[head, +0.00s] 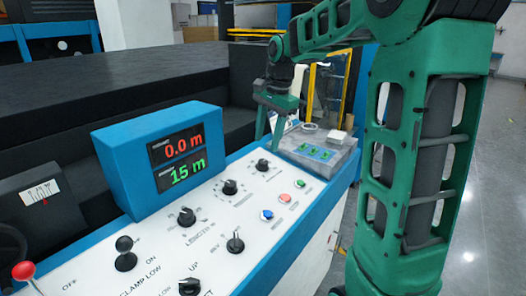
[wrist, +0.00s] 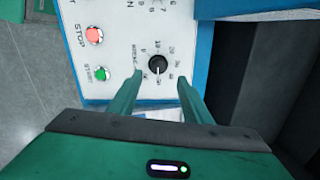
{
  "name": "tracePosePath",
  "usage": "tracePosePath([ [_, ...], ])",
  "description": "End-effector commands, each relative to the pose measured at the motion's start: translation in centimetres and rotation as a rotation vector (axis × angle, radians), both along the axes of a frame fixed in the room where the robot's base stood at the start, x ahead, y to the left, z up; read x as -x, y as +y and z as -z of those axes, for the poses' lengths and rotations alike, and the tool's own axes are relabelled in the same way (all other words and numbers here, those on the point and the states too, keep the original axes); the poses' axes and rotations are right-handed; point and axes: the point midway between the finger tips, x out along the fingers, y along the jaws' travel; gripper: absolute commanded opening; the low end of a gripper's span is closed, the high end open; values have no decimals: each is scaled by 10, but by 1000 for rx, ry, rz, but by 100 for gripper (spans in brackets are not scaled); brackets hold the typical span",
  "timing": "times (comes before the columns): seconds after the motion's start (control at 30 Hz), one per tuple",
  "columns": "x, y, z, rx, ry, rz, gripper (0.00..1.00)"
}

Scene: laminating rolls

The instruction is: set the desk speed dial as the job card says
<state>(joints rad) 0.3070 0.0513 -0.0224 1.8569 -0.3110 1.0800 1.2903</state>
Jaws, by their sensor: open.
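A black dial (wrist: 157,64) with a white pointer line and a ring of small numbers lies between my open fingers in the wrist view. Its label is too small to read surely. In the head view it appears to be the far dial (head: 263,165) on the white control desk (head: 215,215). My gripper (head: 268,140) (wrist: 157,84) points down above it, fingers on either side, apparently not touching. The blue display box (head: 130,155) reads 0.0 m in red and 15 m in green. I cannot make out a job card.
Other black knobs (head: 186,215) (head: 230,187) sit nearer on the desk. Red, green and blue buttons (head: 284,198) (head: 300,184) (head: 267,215) lie to the right. A grey box (head: 335,165) with green parts stands at the far end. A red-tipped lever (head: 23,270) is at left.

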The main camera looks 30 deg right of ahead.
Motion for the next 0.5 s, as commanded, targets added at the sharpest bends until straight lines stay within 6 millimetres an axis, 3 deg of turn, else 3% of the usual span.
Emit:
tracePosePath([
  [0.2,3,-3,-26,1,-1,1,45],
  [0.5,4,-3,-33,0,-1,-1,45],
])
